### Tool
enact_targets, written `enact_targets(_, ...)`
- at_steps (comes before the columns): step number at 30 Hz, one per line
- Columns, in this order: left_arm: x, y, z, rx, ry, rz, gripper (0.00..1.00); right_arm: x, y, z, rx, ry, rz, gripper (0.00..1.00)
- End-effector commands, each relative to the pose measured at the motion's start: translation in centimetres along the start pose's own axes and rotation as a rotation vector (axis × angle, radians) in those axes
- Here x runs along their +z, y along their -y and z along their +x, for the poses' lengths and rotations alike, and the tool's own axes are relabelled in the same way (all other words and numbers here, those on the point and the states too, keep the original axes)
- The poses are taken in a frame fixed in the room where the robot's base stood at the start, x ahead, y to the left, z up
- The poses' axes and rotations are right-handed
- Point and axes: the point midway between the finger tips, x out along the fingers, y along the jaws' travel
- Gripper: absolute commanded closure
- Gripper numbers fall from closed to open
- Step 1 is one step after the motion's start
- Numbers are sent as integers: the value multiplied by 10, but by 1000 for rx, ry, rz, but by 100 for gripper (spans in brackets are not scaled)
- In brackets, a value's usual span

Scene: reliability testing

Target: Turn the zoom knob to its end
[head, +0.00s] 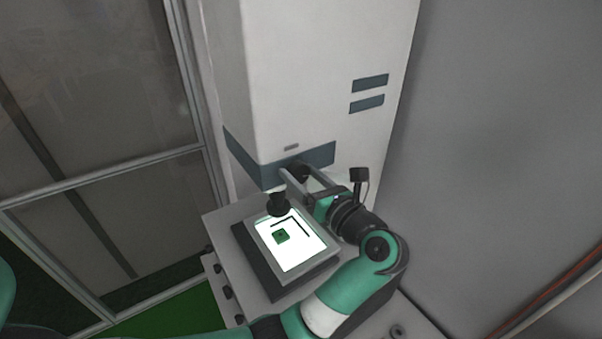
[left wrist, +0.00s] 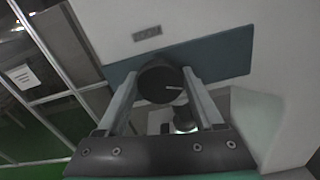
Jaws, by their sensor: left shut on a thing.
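The zoom knob (left wrist: 158,84) is a round black dial with a white pointer line on the blue-grey front band of a tall white machine. In the left wrist view its line points right, nearly level. My left gripper (left wrist: 161,78) has one finger on each side of the knob and is shut on it. In the head view my left gripper (head: 297,173) reaches up to the band, and the fingers partly hide the dark knob (head: 301,167). My right gripper is not in view.
Below the knob, a black lens (head: 277,203) hangs over a bright lit stage (head: 304,259) holding a small green chip (head: 282,236). The white machine body (head: 320,70) rises behind. A framed glass partition (head: 90,90) stands left; a grey wall (head: 510,130) is right.

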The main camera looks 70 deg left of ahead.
Motion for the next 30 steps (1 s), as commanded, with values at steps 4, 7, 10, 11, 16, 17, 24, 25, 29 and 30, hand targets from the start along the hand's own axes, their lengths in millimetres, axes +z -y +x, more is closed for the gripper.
enact_targets(4,3,0,0,1,1,137,87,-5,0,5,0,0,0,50)
enact_targets(7,3,0,0,1,1,233,87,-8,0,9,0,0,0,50)
enact_targets(10,3,1,0,1,2,328,87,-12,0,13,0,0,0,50)
enact_targets(11,3,1,0,1,2,356,87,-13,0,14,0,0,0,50)
enact_targets(16,4,2,0,2,2,518,87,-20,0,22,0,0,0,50)
enact_targets(17,4,2,0,2,2,547,87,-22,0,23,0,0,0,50)
enact_targets(24,4,2,0,2,2,776,87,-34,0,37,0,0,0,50)
enact_targets(25,4,3,0,2,2,804,87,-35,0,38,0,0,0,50)
enact_targets(29,4,3,0,3,2,928,87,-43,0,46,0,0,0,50)
enact_targets(30,4,3,0,3,2,966,87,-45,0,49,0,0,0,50)
